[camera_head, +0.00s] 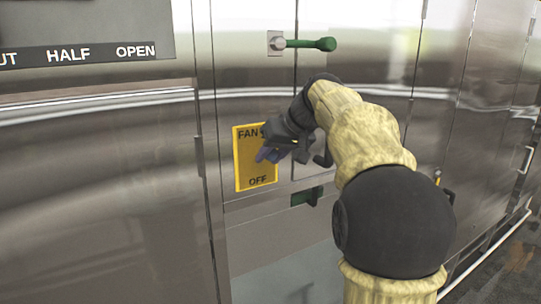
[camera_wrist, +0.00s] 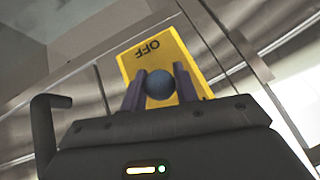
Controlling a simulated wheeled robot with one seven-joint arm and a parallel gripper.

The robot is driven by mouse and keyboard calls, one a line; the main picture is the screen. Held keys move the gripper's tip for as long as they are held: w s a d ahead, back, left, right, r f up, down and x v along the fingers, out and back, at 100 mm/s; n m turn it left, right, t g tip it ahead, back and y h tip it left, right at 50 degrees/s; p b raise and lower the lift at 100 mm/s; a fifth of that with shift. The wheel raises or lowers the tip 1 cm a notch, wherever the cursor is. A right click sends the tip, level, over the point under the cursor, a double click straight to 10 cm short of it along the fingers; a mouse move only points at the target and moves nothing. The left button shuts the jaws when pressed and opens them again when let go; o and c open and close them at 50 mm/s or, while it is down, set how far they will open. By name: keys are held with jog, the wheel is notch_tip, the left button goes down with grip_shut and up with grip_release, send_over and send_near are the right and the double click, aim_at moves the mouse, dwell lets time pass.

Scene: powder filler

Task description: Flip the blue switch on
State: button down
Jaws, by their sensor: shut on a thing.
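The blue switch shows in the wrist view as a round blue knob (camera_wrist: 159,84) in front of a yellow plate (camera_wrist: 150,55). In the head view the plate (camera_head: 246,166) reads "FAN" at its top and "OFF" at its bottom, on a steel panel. My gripper (camera_head: 270,153) reaches the plate from the right and covers part of its middle. In the wrist view my gripper (camera_wrist: 159,88) has one finger on each side of the knob and is shut on it. The top label is partly hidden, and the switch's exact tilt is hard to tell.
A green-handled lever (camera_head: 312,44) sticks out above my arm. A dark and green latch (camera_head: 307,196) sits below the plate. A black sign (camera_head: 85,54) reading "HALF" and "OPEN" is at upper left. The steel panel left of the plate is clear.

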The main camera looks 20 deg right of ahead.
jog(key=c, duration=1.1)
grip_release()
jog(key=shift+r, duration=0.1)
jog(key=b+v, duration=0.1)
jog(key=v, duration=1.6)
jog(key=shift+d, duration=0.15)
jog(key=shift+s, duration=0.15)
